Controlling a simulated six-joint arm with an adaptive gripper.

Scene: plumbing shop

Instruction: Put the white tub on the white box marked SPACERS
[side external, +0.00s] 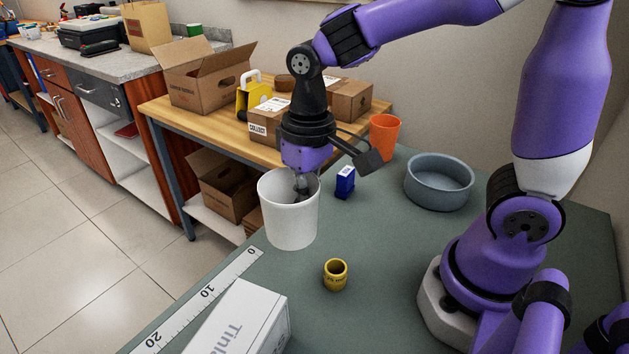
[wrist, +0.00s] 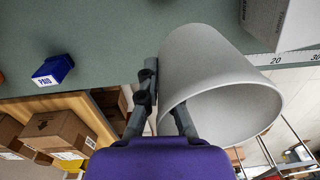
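The white tub (side external: 289,218) is upright near the left edge of the green bench in the side view. It fills the right half of the wrist view (wrist: 205,75), its open mouth toward the camera. My gripper (side external: 302,190) is at its rim, with one finger inside the mouth and one outside, pinching the wall. I cannot tell whether the tub's base touches the bench. A white box (side external: 240,318) lies at the bottom left of the side view, cut off by the frame. Its visible lettering begins "Tinla"; no SPACERS marking is readable.
A ruler strip (side external: 205,296) runs along the bench edge beside the white box. A yellow cup (side external: 336,275), a blue box (side external: 345,182), an orange cup (side external: 385,137) and a grey round pan (side external: 439,183) stand on the bench. Cardboard boxes crowd the wooden table behind.

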